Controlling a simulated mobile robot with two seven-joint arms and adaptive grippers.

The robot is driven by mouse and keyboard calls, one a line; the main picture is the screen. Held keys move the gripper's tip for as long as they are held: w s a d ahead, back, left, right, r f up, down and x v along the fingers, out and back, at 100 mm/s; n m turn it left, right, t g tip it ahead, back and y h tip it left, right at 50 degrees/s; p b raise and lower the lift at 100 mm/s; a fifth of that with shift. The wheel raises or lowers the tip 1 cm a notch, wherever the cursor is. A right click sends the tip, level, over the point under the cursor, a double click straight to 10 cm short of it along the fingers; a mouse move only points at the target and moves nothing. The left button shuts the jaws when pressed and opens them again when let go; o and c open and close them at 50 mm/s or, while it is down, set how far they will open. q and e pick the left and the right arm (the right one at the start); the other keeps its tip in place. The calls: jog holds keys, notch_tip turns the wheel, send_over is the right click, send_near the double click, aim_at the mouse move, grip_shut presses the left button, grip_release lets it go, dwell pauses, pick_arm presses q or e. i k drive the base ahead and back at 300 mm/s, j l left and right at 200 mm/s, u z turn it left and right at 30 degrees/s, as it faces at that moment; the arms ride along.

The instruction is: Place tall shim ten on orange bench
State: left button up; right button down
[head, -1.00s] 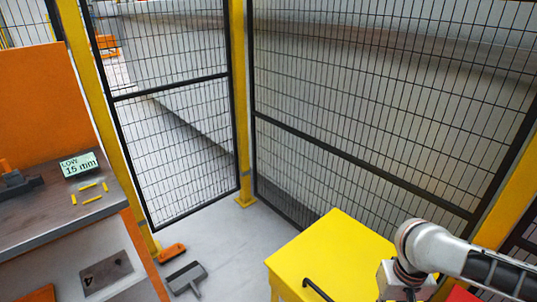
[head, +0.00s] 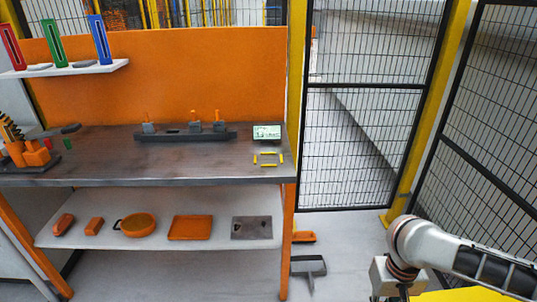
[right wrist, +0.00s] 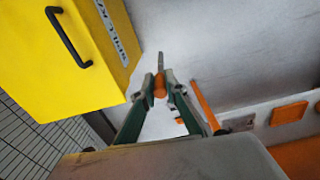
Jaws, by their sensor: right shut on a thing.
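My right gripper (right wrist: 160,88) is shut on a thin grey piece with an orange grip (right wrist: 160,84). The piece points away from the fingers; no marking on it is readable, so I cannot tell that it is tall shim ten. The orange bench (head: 110,172) stands left of centre in the head view, with an orange back panel and a dark top. Four short yellow marks (head: 268,165) outline a small area at the top's right end. My right arm is at the lower right, away from the bench; its fingertips are hidden there. My left gripper is out of view.
A dark rack (head: 186,135) with orange-tipped pieces and a small sign (head: 267,132) stand on the bench. The lower shelf (head: 215,245) holds orange items. Mesh fencing (head: 350,150) stands right of the bench. A yellow box (right wrist: 60,60) is beside my right gripper.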

aim_at(204, 150)
jog(key=i+j+u, duration=0.1)
jog(key=j+u, duration=0.2)
jog(key=i+j+u, duration=0.15)
jog(key=u, duration=0.15)
jog(key=i+j, duration=0.15)
jog(key=j, duration=0.15)
jog(key=i+j, duration=0.15)
jog(key=j, duration=0.15)
jog(key=i+j, duration=0.15)
jog(key=j+u, duration=0.05)
jog(key=j, duration=0.05)
